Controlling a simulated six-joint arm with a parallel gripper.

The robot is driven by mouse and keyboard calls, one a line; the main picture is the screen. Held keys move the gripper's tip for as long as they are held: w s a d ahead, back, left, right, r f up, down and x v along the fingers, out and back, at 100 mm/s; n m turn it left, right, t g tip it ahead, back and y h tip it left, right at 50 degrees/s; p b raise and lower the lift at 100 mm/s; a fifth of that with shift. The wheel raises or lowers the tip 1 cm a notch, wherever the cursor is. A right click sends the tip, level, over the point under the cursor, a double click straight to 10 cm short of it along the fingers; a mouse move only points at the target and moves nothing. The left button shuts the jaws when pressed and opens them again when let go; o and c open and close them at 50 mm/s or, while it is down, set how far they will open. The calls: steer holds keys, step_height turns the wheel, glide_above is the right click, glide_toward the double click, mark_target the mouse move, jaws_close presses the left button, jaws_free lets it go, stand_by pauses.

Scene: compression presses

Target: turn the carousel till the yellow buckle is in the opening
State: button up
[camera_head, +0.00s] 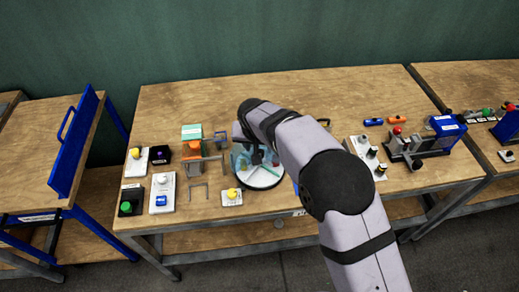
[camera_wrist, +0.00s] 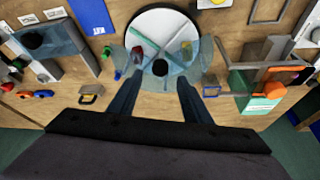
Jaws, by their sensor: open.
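The carousel is a round white disc (camera_wrist: 150,22) with a dark rim, crossed divider bars and a dark hub (camera_wrist: 160,68). I cannot make out the opening. My gripper (camera_wrist: 160,78) is open, its fingers pointing at the disc on either side of the hub, with nothing visibly held.
A press with an orange part (camera_head: 192,146) stands left of the carousel. A white plate with a yellow button (camera_head: 232,196) lies in front left. A white panel with dark knobs (camera_head: 366,156) and another press (camera_head: 402,145) stand right. Back left of the table is clear.

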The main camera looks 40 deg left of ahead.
mark_target(260, 151)
steer(key=shift+p+x, duration=0.95)
steer(key=shift+x, duration=1.8)
jaws_close()
